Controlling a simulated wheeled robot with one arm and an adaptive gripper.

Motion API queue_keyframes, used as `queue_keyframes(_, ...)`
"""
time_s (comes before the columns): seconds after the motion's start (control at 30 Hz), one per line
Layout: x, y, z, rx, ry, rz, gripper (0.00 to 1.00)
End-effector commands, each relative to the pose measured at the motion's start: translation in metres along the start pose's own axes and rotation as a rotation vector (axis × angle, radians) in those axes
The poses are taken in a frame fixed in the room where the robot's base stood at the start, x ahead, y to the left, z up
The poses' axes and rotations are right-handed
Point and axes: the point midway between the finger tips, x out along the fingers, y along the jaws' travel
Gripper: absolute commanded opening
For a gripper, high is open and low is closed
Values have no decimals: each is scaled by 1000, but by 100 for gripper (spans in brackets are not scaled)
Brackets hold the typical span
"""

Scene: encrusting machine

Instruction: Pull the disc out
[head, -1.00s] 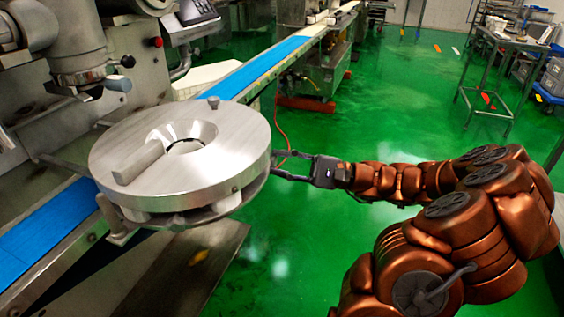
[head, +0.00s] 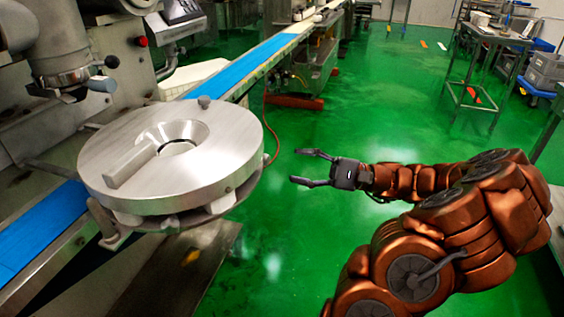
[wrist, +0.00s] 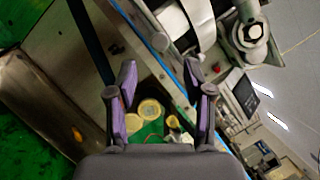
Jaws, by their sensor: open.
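The disc (head: 215,165) is a round, shiny metal plate with a funnel-shaped hole and a raised bar on top. It sits on a bracket at the side of the machine, above the blue belt, in the left of the head view. My gripper (head: 304,167) is to the right of the disc, clear of it, with its two fingers spread and nothing between them. In the wrist view the gripper (wrist: 162,97) also shows open. A curved metal part at the top of that view may be the disc's edge; I cannot tell for sure.
The blue conveyor belt (head: 232,76) runs from the lower left to the back. The machine body (head: 117,52) stands behind the disc. A metal table (head: 497,38) is at the back right. The green floor (head: 345,115) is open between the disc and the table.

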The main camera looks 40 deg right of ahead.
Motion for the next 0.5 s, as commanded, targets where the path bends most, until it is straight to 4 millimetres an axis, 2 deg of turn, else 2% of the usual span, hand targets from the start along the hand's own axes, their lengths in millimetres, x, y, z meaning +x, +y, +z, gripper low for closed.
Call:
queue_keyframes(0.03, -11, 0, -2, -1, 7, -1, 52)
queue_keyframes(0.2, -32, 0, 0, 0, 1, 1, 52)
queue_keyframes(0.5, -47, 0, 0, 1, 3, 2, 52)
